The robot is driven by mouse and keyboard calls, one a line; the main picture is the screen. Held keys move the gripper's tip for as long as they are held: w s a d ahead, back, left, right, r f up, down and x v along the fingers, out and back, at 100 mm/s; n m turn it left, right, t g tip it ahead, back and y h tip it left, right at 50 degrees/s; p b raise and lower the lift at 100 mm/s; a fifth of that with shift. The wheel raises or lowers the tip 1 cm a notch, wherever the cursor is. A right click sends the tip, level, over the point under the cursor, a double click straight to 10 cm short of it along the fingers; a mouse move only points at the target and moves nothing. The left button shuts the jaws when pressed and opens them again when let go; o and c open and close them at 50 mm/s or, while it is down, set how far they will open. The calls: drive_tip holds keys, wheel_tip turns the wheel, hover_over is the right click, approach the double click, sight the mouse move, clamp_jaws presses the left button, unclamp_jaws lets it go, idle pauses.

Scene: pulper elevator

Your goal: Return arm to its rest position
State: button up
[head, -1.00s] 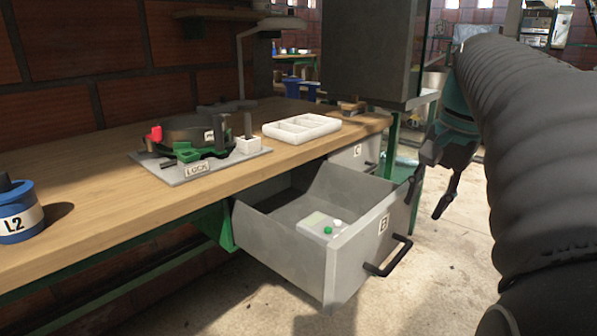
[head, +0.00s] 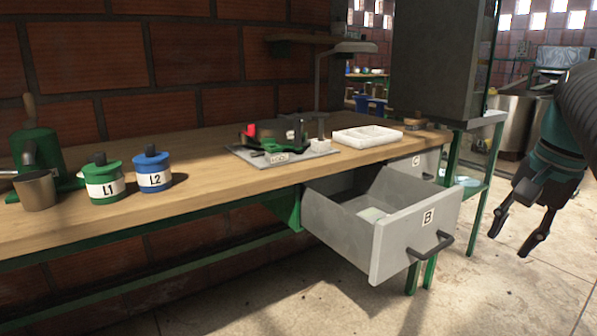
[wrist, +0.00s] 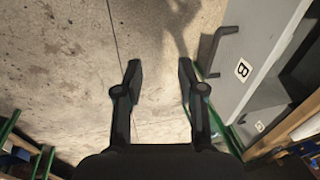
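My gripper (head: 521,233) hangs at the right of the head view, fingers pointing down, to the right of the open drawer B and apart from it. In the wrist view my gripper (wrist: 159,84) has its two fingers spread with only bare floor between them, so it is open and empty. My arm reaches in from the right edge of the head view.
Drawer B (head: 407,232) is pulled out from under the wooden bench (head: 214,191), with a pale item inside. In the wrist view drawer B (wrist: 232,65) lies right of the fingers. Canisters L1 (head: 104,181) and L2 (head: 152,172) stand left. Floor is clear.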

wheel_tip(320, 180, down, 9)
drive_tip(key=a+n+t+h+p, duration=0.1)
drive_tip(key=a+n+h, duration=0.1)
drive_tip(key=a+n, duration=0.15)
drive_tip(key=s+a+f+n+t+p, duration=0.1)
drive_tip(key=s+a+f+n+p, duration=0.1)
drive_tip(key=a, duration=0.5)
drive_tip(key=s+a+f+n+t+y+p, duration=0.1)
drive_tip(key=s+a+f+n+p, duration=0.1)
drive_tip(key=s+a+n, duration=0.3)
drive_tip(key=s+a, duration=0.2)
drive_tip(key=shift+s+a, duration=0.3)
drive_tip(key=shift+a, duration=0.1)
drive_tip(key=shift+d, duration=0.1)
